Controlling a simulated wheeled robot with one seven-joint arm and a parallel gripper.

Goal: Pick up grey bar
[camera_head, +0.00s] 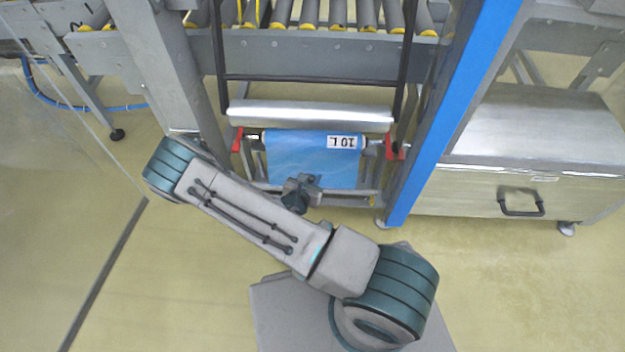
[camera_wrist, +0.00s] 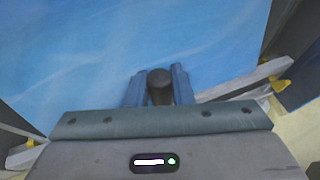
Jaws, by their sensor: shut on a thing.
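My gripper (camera_head: 305,186) is low in front of the blue liner sheet (camera_head: 312,152). In the wrist view its two blue-grey fingers (camera_wrist: 159,86) are shut on a dark grey round bar (camera_wrist: 160,80), which shows as a short stub between them. Most of this grey bar is hidden by the fingers and gripper body. The blue sheet (camera_wrist: 110,45) fills most of the wrist view behind the fingers. In the head view the sheet hangs below a silver roller (camera_head: 310,116) and bears a white "10 L" label (camera_head: 344,142).
Red brackets (camera_head: 395,150) flank the sheet. A grey post (camera_head: 170,70) stands left and a blue post (camera_head: 455,110) right. A roller conveyor (camera_head: 310,15) runs behind. A metal cabinet (camera_head: 520,190) with a black handle stands at right. The floor at lower left is clear.

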